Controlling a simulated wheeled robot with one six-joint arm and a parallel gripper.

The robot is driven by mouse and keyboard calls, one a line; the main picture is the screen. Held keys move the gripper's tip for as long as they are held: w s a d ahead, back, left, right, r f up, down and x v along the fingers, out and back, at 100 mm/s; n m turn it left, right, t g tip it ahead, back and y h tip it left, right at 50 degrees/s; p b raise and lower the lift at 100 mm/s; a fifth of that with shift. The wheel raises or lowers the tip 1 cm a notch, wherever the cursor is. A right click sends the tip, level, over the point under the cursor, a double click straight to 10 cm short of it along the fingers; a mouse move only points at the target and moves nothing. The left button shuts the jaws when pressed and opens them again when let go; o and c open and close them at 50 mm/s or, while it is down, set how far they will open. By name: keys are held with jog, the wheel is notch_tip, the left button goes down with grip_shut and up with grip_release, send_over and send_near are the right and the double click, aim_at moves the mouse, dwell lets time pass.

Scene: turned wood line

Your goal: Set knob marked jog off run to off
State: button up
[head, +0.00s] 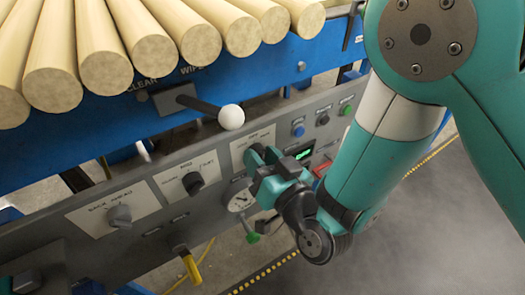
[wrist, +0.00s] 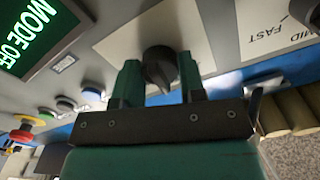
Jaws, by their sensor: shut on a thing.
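The black knob (wrist: 160,62) sits on a pale label plate (wrist: 115,45) on the grey panel in the wrist view. My gripper (wrist: 161,78) has one teal finger on each side of the knob and is shut on it. In the head view my gripper (head: 263,163) is at the panel and hides most of the knob. The same plate (head: 246,141) shows above the fingers, its lettering too small to read. A screen (wrist: 35,30) left of the knob in the wrist view reads "MODE OFF".
Left of my gripper in the head view are a knob marked MID (head: 193,183), another marked BACK and AHEAD (head: 120,215), and a gauge (head: 240,201). A white-balled lever (head: 231,117) juts out above. Buttons (head: 298,130) are to the right. Wooden rods lie above.

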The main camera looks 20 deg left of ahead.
jog(key=shift+n, duration=0.5)
jog(key=o, duration=0.9)
